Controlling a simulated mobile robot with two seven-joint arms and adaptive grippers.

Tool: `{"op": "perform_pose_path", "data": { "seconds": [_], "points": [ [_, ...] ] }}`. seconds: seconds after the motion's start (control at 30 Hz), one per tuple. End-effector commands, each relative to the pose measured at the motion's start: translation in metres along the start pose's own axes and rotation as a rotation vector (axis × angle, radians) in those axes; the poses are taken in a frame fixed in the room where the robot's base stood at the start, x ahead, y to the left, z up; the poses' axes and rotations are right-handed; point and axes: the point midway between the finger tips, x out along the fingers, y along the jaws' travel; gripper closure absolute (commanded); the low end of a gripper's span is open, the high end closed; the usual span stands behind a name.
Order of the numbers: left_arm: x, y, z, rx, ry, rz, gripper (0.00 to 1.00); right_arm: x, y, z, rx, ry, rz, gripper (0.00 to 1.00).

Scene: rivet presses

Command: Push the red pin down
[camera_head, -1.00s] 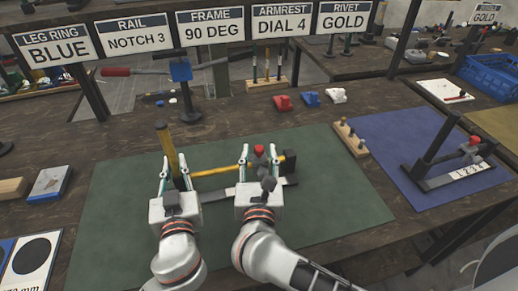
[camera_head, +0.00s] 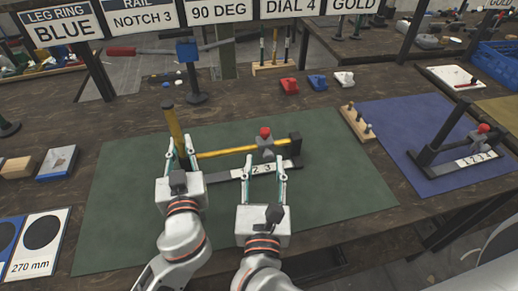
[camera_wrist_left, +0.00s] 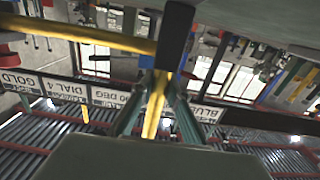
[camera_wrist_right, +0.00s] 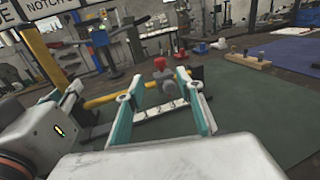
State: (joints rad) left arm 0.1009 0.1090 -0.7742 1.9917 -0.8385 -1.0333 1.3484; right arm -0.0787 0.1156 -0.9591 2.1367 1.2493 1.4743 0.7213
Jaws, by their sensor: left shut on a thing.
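The red pin (camera_head: 265,131) sticks up from a grey slider (camera_head: 264,147) on the yellow rail (camera_head: 228,150) of the fixture on the green mat. It also shows in the right wrist view (camera_wrist_right: 159,62), beyond the fingers. My left gripper (camera_head: 181,150) is shut on the upright yellow bar (camera_head: 172,121) at the rail's left end; the left wrist view shows this bar (camera_wrist_left: 155,105) between the fingers. My right gripper (camera_head: 265,172) is open and empty, on the near side of the red pin and apart from it. Its fingers frame the numbered strip (camera_wrist_right: 160,111) in the right wrist view.
A black end block (camera_head: 295,148) stands at the rail's right end. A similar fixture with a red knob (camera_head: 483,127) stands on the blue mat (camera_head: 395,125) at right. A wooden peg block (camera_head: 357,124) lies between the mats. The front right of the green mat (camera_head: 340,185) is clear.

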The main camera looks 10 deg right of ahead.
Motion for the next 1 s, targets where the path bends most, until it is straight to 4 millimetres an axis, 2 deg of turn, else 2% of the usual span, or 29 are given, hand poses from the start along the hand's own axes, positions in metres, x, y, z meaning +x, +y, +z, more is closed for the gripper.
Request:
{"op": "perform_pose_path", "data": {
  "seconds": [0.03,0.1,0.43,0.57,0.67,1.0],
  "points": [
    [0.000,0.000,-0.002,-0.004,0.004,0.001,0.77,0.000,0.000,0.000,0.000,0.000,0.000,0.63],
    [0.000,0.000,-0.002,-0.003,0.003,0.001,0.65,0.000,0.000,0.000,0.000,0.000,0.000,0.63],
    [-0.001,0.000,0.001,0.002,-0.002,0.000,0.65,0.000,0.000,0.000,0.000,0.000,0.000,0.63],
    [-0.010,0.000,0.002,0.000,-0.003,0.001,0.65,0.000,0.000,0.000,0.000,0.000,0.000,0.63],
    [-0.024,0.001,0.002,-0.002,-0.004,0.001,0.65,0.000,0.000,0.000,0.000,0.000,0.000,0.63],
    [-0.088,0.000,0.001,-0.003,-0.003,0.002,0.65,0.000,0.000,0.000,0.000,0.000,0.000,0.63]
  ]
}}
